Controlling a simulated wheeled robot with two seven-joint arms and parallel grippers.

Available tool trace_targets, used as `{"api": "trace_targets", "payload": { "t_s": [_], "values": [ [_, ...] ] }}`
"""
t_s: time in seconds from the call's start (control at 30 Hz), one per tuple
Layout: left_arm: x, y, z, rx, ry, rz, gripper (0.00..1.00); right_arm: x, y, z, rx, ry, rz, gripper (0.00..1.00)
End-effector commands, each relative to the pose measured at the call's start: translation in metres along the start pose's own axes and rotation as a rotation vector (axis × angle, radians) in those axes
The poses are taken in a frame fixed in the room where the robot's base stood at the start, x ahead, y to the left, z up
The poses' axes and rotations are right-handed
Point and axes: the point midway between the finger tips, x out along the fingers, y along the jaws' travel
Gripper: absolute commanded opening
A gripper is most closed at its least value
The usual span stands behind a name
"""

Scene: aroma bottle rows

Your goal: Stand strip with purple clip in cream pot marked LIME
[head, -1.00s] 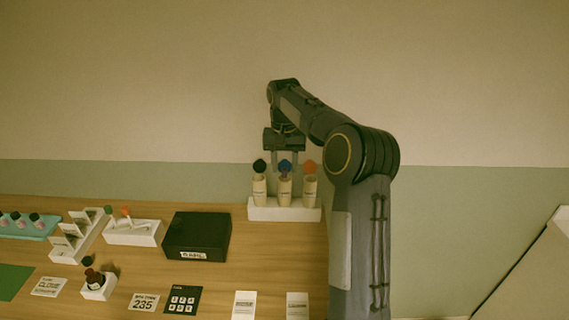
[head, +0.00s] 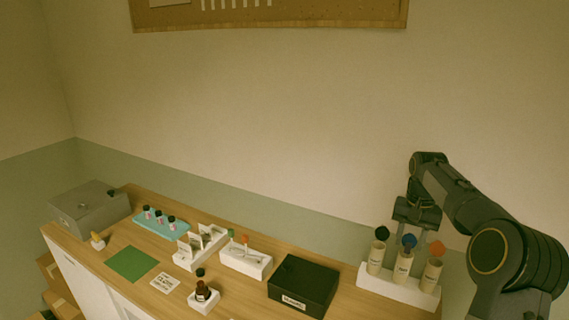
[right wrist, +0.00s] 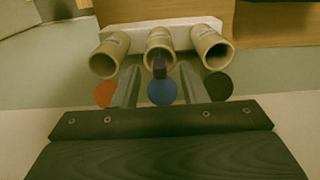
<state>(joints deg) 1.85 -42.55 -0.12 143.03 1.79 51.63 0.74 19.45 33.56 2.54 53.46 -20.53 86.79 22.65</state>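A strip's purple clip (right wrist: 159,68) shows at the mouth of the middle cream pot (right wrist: 160,45) in the right wrist view; the rest of the strip is hidden. In the head view this middle pot (head: 403,266) stands in a white rack (head: 385,288) between two other cream pots. The labels are too small to read. My right gripper (right wrist: 159,78) is open, its fingers apart on either side of the clip, with visible gaps. In the head view my right gripper (head: 415,226) is above and behind the rack. My left gripper is not in view.
Black, blue and orange discs (head: 410,241) show by the pots. Left of the rack are a black box (head: 303,283), a white tray (head: 245,261), a brown bottle (head: 202,292), white card stands (head: 190,254), a teal rack (head: 165,229) and a grey box (head: 90,208).

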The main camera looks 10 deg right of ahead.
Motion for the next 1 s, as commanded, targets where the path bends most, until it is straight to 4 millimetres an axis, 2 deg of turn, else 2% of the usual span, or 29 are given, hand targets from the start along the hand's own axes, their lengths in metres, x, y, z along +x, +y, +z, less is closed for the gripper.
{"api": "trace_targets", "payload": {
  "t_s": [0.07, 0.17, 0.27, 0.3, 0.47, 0.57, 0.6, 0.7, 0.83, 0.9, 1.0],
  "values": [
    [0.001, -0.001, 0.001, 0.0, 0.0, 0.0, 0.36, -0.005, -0.001, 0.006, -0.013, 0.009, -0.01, 0.39],
    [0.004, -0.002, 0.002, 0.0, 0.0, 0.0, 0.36, -0.017, -0.003, 0.026, -0.058, 0.03, -0.042, 0.39],
    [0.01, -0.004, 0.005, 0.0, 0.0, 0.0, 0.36, -0.034, -0.006, 0.067, -0.134, 0.067, -0.101, 0.39],
    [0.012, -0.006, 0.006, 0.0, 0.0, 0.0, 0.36, -0.039, -0.007, 0.088, -0.17, 0.085, -0.129, 0.39],
    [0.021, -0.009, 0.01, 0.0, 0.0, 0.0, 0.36, -0.043, -0.005, 0.177, -0.3, 0.155, -0.243, 0.39],
    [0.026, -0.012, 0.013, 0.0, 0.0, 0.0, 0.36, -0.031, -0.001, 0.234, -0.371, 0.199, -0.315, 0.39],
    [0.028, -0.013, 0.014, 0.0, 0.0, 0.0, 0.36, -0.024, 0.0, 0.257, -0.397, 0.216, -0.344, 0.39],
    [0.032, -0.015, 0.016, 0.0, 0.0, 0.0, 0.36, 0.0, 0.004, 0.308, -0.452, 0.255, -0.407, 0.39],
    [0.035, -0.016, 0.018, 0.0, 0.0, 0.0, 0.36, 0.03, 0.006, 0.355, -0.502, 0.295, -0.471, 0.39],
    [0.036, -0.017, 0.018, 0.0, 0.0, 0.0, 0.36, 0.042, 0.006, 0.371, -0.518, 0.308, -0.493, 0.39],
    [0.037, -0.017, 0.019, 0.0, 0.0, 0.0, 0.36, 0.053, 0.006, 0.383, -0.531, 0.318, -0.51, 0.39]
  ]
}}
